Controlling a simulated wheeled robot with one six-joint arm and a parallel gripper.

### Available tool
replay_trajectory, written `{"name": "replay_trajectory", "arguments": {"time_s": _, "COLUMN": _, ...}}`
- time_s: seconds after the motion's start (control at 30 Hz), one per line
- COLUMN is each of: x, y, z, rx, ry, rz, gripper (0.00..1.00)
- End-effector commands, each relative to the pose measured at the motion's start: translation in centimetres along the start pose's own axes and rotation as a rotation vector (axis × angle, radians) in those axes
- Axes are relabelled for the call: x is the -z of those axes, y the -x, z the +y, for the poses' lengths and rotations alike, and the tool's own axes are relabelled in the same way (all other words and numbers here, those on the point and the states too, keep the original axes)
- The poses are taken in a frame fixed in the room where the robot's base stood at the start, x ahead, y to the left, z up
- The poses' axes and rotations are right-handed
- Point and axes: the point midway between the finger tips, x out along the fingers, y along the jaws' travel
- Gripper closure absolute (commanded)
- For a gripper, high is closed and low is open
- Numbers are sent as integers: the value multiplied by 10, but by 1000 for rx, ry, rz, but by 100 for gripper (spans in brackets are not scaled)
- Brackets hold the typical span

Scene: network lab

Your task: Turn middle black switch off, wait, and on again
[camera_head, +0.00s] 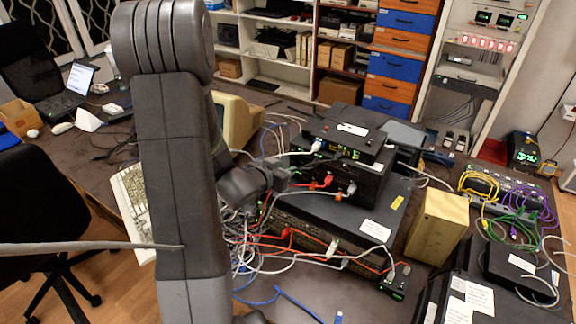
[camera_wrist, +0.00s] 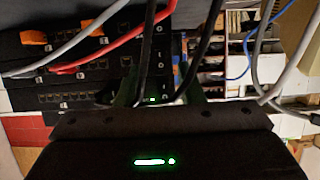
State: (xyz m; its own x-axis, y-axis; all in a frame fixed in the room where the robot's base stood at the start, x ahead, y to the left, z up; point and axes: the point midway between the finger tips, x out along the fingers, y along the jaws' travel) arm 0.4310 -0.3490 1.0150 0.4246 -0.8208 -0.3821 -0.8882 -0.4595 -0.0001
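A stack of black network devices stands on the dark table in the head view, with a top unit (camera_head: 345,130), a unit under it (camera_head: 343,180) and a wider unit at the bottom (camera_head: 320,218). My gripper (camera_head: 286,178) is at the left end of the stack's cable-side face. In the wrist view, black switches (camera_wrist: 60,68) with rows of ports lie one above another at the left. Their right ends carry small marked controls, the middle one (camera_wrist: 157,60) among them. My gripper (camera_wrist: 158,88) shows two dark fingers apart, with nothing seen held; contact is unclear.
Red and grey cables (camera_wrist: 100,52) cross the switch fronts, and black cables hang before the gripper. Loose cables (camera_head: 290,255) cover the table before the stack. A beige box (camera_head: 436,228) stands right of it. A keyboard (camera_head: 130,195) lies left of my arm.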

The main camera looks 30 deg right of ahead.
Motion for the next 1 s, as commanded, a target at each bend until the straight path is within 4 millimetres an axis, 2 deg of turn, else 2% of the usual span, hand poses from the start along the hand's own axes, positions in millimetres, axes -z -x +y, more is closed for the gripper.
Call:
{"name": "replay_trajectory", "arguments": {"time_s": 0.1, "x": 0, "y": -15, "z": 0, "rx": -1, "ry": 1, "rz": -2, "gripper": 65}}
{"name": "replay_trajectory", "arguments": {"time_s": 0.23, "x": 0, "y": -26, "z": 0, "rx": 0, "ry": 0, "rz": -1, "gripper": 65}}
{"name": "replay_trajectory", "arguments": {"time_s": 0.6, "x": 0, "y": -30, "z": 0, "rx": 1, "ry": 1, "rz": -1, "gripper": 65}}
{"name": "replay_trajectory", "arguments": {"time_s": 0.8, "x": 0, "y": -30, "z": 0, "rx": 1, "ry": 1, "rz": -1, "gripper": 100}}
{"name": "replay_trajectory", "arguments": {"time_s": 1.0, "x": -2, "y": -31, "z": 0, "rx": 1, "ry": 1, "rz": 5, "gripper": 100}}
